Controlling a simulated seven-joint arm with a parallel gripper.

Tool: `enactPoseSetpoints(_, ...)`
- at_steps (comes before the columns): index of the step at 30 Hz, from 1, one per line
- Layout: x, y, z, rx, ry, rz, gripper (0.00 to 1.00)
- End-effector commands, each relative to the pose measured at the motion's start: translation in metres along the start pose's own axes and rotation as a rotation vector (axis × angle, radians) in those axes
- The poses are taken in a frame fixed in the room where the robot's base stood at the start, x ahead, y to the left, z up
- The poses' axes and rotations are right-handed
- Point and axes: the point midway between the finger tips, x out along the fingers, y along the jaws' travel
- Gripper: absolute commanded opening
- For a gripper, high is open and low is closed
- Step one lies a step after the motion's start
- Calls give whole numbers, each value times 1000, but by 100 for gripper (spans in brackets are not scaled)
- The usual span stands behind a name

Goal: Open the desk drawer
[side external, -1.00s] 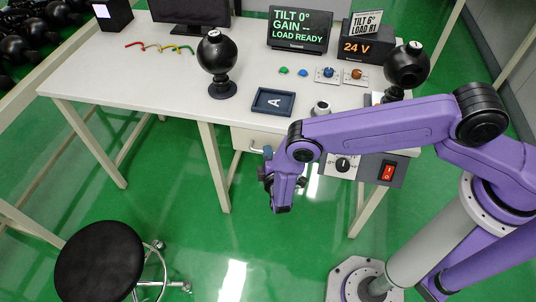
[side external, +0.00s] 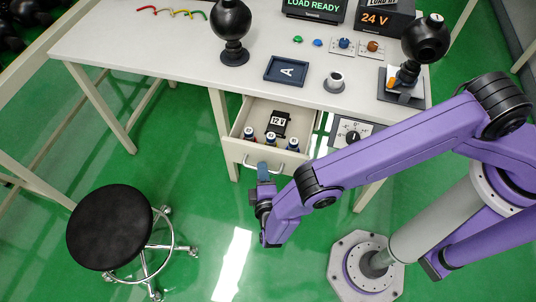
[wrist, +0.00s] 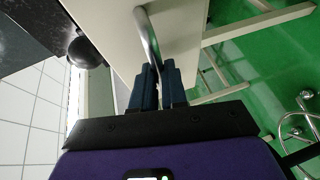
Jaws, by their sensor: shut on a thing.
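The desk drawer (side external: 244,148) is pulled out from under the white desk, and its inside shows. It holds a black box marked 12 V (side external: 278,122) and several small dark cylinders with pale tops (side external: 269,138). My gripper (side external: 263,168) is at the drawer's front, on its silver bar handle. In the wrist view the two dark blue fingers (wrist: 158,80) are closed around the lower part of the curved handle (wrist: 147,35). The drawer's pale front panel (wrist: 180,40) is behind the handle.
On the desktop (side external: 170,60) stand a black ball-shaped device (side external: 231,20), a tray marked A (side external: 286,69), small knobs and displays. A round black stool (side external: 110,226) stands on the green floor, left of my gripper. Floor before the drawer is clear.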

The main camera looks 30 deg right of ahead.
Motion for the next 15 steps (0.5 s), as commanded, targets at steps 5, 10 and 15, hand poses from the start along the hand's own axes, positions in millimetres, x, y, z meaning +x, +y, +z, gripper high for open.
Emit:
enactPoseSetpoints(5,-20,-5,-8,-1,1,1,0)
enactPoseSetpoints(10,-27,-6,-11,-1,-1,2,0)
enactPoseSetpoints(15,-28,-6,-11,-1,-1,2,0)
